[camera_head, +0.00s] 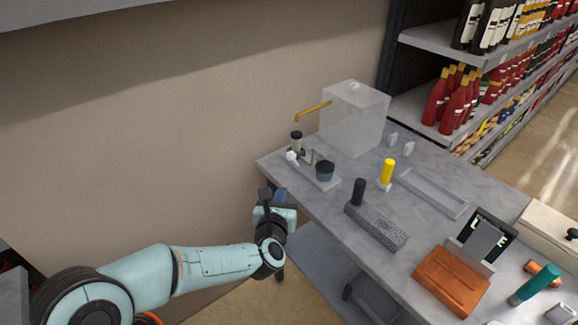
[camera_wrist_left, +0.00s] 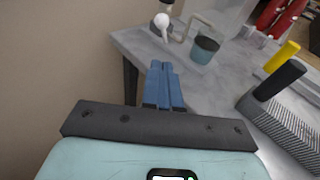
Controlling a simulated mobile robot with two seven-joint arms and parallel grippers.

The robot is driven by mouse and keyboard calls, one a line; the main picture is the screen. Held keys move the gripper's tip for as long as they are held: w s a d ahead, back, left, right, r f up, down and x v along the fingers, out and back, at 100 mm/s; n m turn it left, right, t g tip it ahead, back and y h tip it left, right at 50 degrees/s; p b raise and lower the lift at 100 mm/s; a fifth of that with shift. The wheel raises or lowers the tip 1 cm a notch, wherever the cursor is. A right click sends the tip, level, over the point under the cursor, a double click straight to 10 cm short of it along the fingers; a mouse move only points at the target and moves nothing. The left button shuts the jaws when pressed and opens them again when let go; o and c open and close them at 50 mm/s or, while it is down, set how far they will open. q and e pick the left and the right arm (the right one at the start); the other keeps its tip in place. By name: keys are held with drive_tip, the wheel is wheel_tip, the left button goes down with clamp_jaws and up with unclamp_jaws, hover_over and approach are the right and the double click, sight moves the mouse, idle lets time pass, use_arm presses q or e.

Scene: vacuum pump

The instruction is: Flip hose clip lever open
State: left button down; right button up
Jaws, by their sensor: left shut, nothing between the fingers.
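The small pump unit on a light plate (camera_head: 318,180) stands at the table's far left corner. It has a black-topped post (camera_head: 296,136), a white ball knob (camera_head: 292,157) and a dark cup with a teal lower part (camera_head: 324,171). The knob, on a thin stem, also shows in the left wrist view (camera_wrist_left: 161,20). I cannot tell for sure which part is the hose clip lever. My left gripper (camera_head: 282,193) is shut and empty at the table's left edge, in front of the unit and apart from it. Its blue fingers (camera_wrist_left: 161,66) point toward the knob. My right gripper is out of view.
A translucent box (camera_head: 353,117) with an amber hose (camera_head: 313,108) stands behind the unit. A yellow handle (camera_head: 387,171), a black-handled grater-like block (camera_head: 376,226), a shallow tray (camera_head: 432,193) and an orange-brown pouch (camera_head: 450,281) lie right. A wall is behind; shelves stand at right.

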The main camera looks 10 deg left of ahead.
use_arm(q)
drive_tip(key=p, duration=0.3)
approach(295, 160)
drive_tip(key=w, duration=0.1)
drive_tip(key=w+a, duration=0.1)
drive_tip(key=w, duration=0.2)
drive_tip(key=shift+w+a, duration=0.15)
drive_tip(key=shift+a, duration=0.15)
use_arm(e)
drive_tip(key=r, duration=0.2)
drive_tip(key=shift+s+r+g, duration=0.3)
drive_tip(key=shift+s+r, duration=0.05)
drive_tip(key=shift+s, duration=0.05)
